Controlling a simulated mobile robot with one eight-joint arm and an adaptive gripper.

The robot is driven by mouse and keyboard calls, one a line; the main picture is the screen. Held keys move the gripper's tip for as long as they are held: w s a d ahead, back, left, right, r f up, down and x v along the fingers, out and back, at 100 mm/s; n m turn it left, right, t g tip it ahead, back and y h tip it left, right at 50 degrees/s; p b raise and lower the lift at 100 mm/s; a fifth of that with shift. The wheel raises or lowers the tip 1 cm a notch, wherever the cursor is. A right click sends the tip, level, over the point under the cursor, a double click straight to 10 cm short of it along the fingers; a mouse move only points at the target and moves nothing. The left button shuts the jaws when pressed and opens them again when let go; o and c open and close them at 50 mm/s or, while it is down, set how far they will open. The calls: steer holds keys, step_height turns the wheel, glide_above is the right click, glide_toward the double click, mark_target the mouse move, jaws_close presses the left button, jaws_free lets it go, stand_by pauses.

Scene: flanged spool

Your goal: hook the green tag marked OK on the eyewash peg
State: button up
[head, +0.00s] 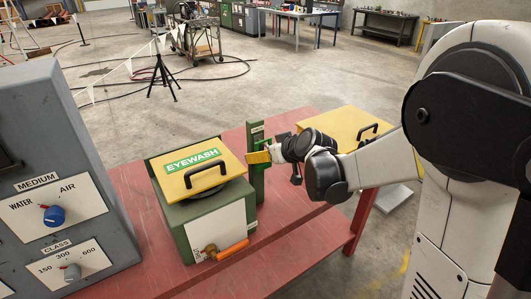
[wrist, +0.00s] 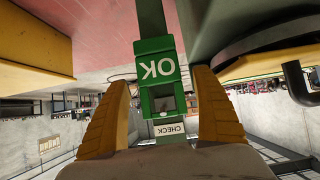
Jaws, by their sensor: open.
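The green tag (wrist: 158,72) marked OK shows upside down in the wrist view, against a green upright post (wrist: 150,18). Its dark opening (wrist: 165,103) faces the CHECK label (wrist: 170,129); a small pale spot shows there, and I cannot tell how the peg sits in it. My gripper (wrist: 162,110) is open, with a yellow finger on each side of the tag's opening end. In the head view the post (head: 256,140) stands right of the green EYEWASH box (head: 193,160), and my gripper (head: 260,157) is at the post, partly covering the tag (head: 257,182).
The red bench (head: 285,258) carries the eyewash box, with its yellow lid, black handle and orange lever (head: 232,250). A second yellow-lidded box (head: 345,125) stands behind my wrist. A grey control panel (head: 60,170) is at the left. Open floor lies behind the bench.

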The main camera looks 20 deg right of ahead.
steer(key=v, duration=1.2)
steer(key=s+a+f+m+g+h+b, duration=0.1)
steer(key=s+f, duration=0.3)
steer(key=s, duration=0.6)
steer(key=s+a+f+m+g+h+b, duration=0.1)
steer(key=s+f+m+g+h+b, duration=0.1)
steer(key=s, duration=0.9)
step_height(320, 180, down, 3)
steer(key=shift+s+a+r+m+g+b, duration=0.1)
steer(key=shift+s+a+m+g+b, duration=0.2)
steer(key=shift+b, duration=0.6)
stand_by(3.6)
